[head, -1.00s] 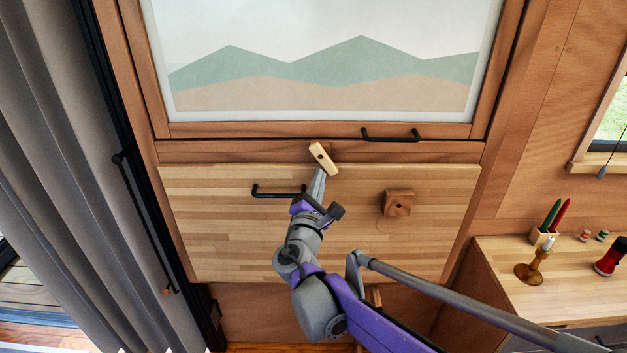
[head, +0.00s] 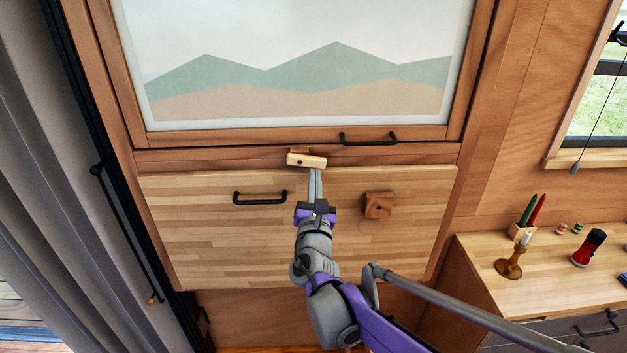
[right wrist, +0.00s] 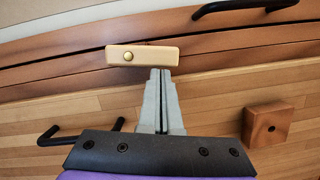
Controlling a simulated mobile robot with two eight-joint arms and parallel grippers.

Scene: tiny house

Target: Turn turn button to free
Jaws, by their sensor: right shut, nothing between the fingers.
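The turn button (head: 306,160) is a small pale wooden bar on the frame rail just above the light wood panel (head: 200,215). It lies nearly level, with a slight tilt in the head view. In the right wrist view the turn button (right wrist: 143,55) shows a round brass-coloured pivot left of its middle. My right gripper (head: 315,172) is shut and empty. Its fingertips (right wrist: 160,72) are just below the right part of the bar, touching it or very close. My left gripper is not in view.
Black handles are on the panel (head: 260,198) and the upper frame (head: 368,139). A wooden block (head: 378,205) juts from the panel to the right of my gripper. A desk (head: 480,262) at right holds a candlestick (head: 510,260) and a red flashlight (head: 588,248).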

